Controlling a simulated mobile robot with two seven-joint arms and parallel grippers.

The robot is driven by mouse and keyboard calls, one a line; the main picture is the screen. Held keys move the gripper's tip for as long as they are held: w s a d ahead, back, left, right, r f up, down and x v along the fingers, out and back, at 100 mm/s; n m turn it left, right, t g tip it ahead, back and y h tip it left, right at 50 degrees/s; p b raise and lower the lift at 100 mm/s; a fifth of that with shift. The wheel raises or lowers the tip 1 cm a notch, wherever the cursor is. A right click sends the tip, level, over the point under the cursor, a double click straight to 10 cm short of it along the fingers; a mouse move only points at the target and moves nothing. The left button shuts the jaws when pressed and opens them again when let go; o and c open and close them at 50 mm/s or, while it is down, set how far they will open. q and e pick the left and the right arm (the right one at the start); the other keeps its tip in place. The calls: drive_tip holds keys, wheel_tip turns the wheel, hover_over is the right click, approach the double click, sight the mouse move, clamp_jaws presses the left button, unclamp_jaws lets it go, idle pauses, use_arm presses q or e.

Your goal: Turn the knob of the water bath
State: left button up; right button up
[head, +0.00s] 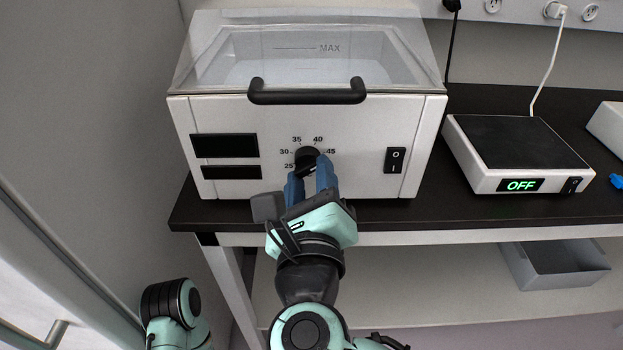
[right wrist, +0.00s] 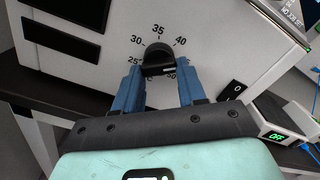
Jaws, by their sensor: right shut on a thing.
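The water bath (head: 290,105) is a white box with a clear lid on a black-topped table. Its black knob (head: 306,156) sits in the middle of the front panel, ringed by numbers from 25 upward. In the right wrist view the knob (right wrist: 158,58) shows between the blue fingertips. My right gripper (head: 311,172) is shut on the knob, one finger on each side of it.
A black handle (head: 307,97) juts out above the knob. A black power switch (head: 395,160) sits right of it. Two dark displays are on the left of the panel. A flat device reading OFF (head: 520,150) stands to the right. A grey bin (head: 555,268) is on the shelf below.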

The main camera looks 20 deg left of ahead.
drive_tip(key=shift+a+m, duration=0.1)
drive_tip(key=shift+m, duration=1.8)
drive_tip(key=o, duration=1.1)
drive_tip(key=shift+c, duration=0.2)
use_arm(q)
drive_tip(key=shift+t, duration=0.7)
drive_tip(key=w, duration=0.1)
drive_tip(key=w+r+p, duration=0.1)
drive_tip(key=w+p, duration=0.1)
drive_tip(key=shift+w+d+r, duration=0.25)
drive_tip(key=shift+w+r, duration=0.15)
use_arm(e)
drive_tip(key=v, duration=1.3)
drive_tip(key=shift+s, duration=0.25)
